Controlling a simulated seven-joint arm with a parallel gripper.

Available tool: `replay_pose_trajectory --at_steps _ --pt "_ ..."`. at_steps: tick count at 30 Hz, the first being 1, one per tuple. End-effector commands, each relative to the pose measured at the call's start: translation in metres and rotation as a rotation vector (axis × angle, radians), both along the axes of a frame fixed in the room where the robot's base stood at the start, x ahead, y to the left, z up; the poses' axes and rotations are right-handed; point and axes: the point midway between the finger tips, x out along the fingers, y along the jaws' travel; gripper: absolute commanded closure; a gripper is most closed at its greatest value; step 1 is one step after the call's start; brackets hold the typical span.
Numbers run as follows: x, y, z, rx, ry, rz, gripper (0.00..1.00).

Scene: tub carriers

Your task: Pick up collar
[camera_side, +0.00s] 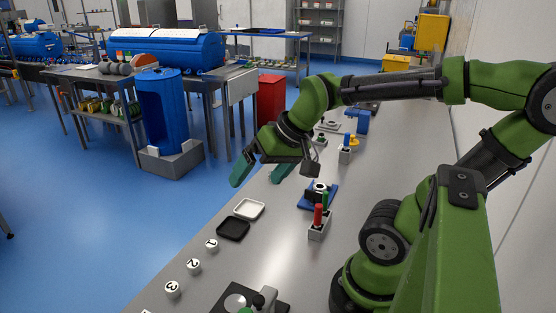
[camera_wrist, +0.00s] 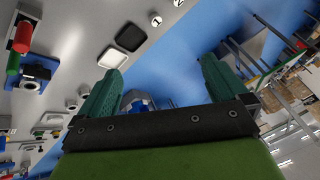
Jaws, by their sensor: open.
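My gripper (camera_side: 264,172) is open and empty, held in the air near the bench's left edge, behind the two trays. Its two green fingers stand apart in the wrist view (camera_wrist: 160,68). I cannot tell for certain which part is the collar. A dark and metallic part with a round opening (camera_side: 320,188) sits on a blue plate (camera_side: 306,201), to the right of my gripper and apart from it. It also shows at the left of the wrist view (camera_wrist: 37,71). Its details are too small to read.
A white tray (camera_side: 249,208) and a black tray (camera_side: 233,229) lie side by side. A holder (camera_side: 318,230) with red and green upright pieces stands near the blue plate. Numbered white caps (camera_side: 194,267) line the bench's left edge. Several small fixtures stand farther back. Bare bench lies between them.

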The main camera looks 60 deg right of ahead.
Motion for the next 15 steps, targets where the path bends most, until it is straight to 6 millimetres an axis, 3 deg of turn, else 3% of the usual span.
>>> replay_pose_trajectory --at_steps 1,4,6,9,15 --pt "-0.008 0.017 0.003 -0.008 -0.035 0.06 0.0" --pt "-0.017 0.036 0.008 -0.016 -0.076 0.131 0.0" --pt "-0.019 0.043 0.014 -0.019 -0.101 0.159 0.09" --pt "-0.02 0.046 0.015 -0.019 -0.103 0.171 0.24" --pt "-0.019 0.046 0.015 -0.017 -0.102 0.169 0.26"
